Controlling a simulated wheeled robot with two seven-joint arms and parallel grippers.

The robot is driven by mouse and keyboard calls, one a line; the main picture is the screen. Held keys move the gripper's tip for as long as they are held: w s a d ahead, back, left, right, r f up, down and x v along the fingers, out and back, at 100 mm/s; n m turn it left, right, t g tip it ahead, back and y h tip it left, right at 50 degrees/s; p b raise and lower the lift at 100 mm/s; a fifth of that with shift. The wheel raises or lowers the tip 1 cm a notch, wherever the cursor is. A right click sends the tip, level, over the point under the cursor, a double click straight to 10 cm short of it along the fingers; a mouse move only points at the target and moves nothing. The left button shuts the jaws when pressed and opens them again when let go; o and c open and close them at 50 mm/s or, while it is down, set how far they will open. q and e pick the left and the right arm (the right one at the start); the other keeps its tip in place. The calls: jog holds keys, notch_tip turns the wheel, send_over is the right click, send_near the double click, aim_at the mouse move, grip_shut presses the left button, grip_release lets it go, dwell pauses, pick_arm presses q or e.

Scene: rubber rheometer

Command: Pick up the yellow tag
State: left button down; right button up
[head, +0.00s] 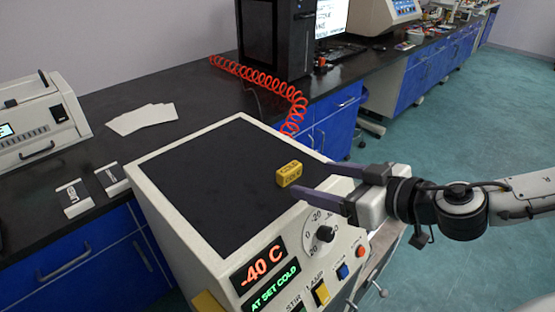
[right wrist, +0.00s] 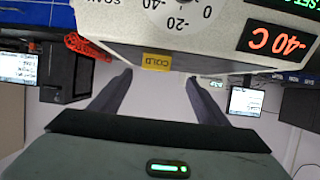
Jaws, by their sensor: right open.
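The yellow tag (head: 289,174) is a small block with dark lettering. It sits on the black top of the white bath unit (head: 215,175), near its right edge. My right gripper (head: 312,181) comes in from the right, open and empty, with its fingertips just right of the tag. In the right wrist view, which looks upside down, the tag (right wrist: 156,62) reads COLD and appears centred just beyond the two spread fingertips (right wrist: 160,77). I cannot tell whether they touch it. My left gripper is not in view.
The bath's front panel has a dial (head: 324,233), buttons and a display reading -40 C (head: 262,262). A coiled red hose (head: 270,84) and white sheets (head: 143,119) lie on the dark bench behind. Open floor (head: 460,150) is at the right.

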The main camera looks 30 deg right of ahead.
aim_at(293, 170)
jog(key=shift+w, duration=0.35)
jog(key=shift+w+a+f, duration=0.15)
jog(key=shift+w+f, duration=0.05)
jog(key=shift+w, duration=0.15)
jog(key=shift+w+a+f, duration=0.1)
jog(key=shift+w, duration=0.15)
jog(key=shift+p+x, duration=0.45)
jog(key=shift+x, duration=0.35)
jog(key=shift+w+a+f, duration=0.15)
jog(key=shift+w+f, duration=0.15)
jog(key=shift+w, duration=0.25)
jog(key=shift+w+p, duration=0.5)
jog(key=shift+w, duration=0.1)
jog(key=p+x, duration=0.1)
jog(key=x, duration=0.2)
jog(key=shift+w, duration=0.2)
jog(key=shift+w+f, duration=0.35)
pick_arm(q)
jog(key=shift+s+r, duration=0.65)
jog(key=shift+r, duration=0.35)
